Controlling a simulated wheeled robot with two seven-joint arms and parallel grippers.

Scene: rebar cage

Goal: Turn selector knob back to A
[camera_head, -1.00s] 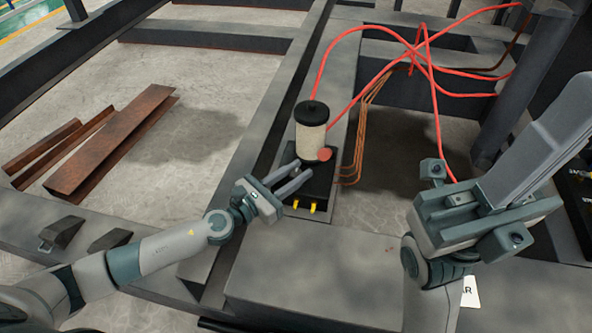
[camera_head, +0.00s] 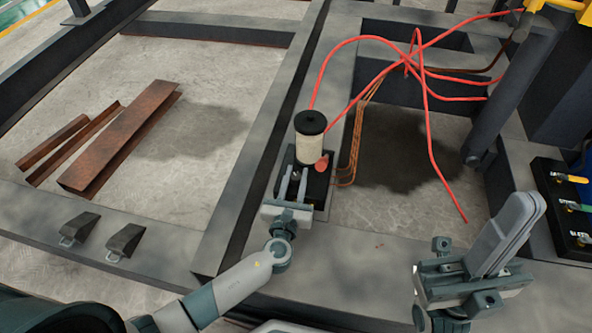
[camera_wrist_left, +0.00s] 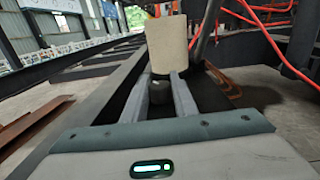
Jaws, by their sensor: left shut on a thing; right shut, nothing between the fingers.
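A black control box (camera_head: 318,187) sits on the grey steel beam, with a pale cylinder with a black top (camera_head: 311,139) and a red button (camera_head: 321,164) on it. My left gripper (camera_head: 293,176) reaches the box from the front, its fingers on both sides of a small dark knob (camera_head: 296,176) and shut on it. The dark knob (camera_wrist_left: 160,88) also shows between the fingers in the left wrist view, in front of the cylinder. Its pointer and any letter marks cannot be read. My right gripper (camera_head: 527,208) is shut and empty at the lower right, apart from the box.
Red cables (camera_head: 424,75) and thin orange wires (camera_head: 362,115) run behind and right of the box. A black panel with coloured handles (camera_head: 554,190) stands at the right edge. Rusty steel pieces (camera_head: 118,140) lie at left. A gap opens between the beams right of the box.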

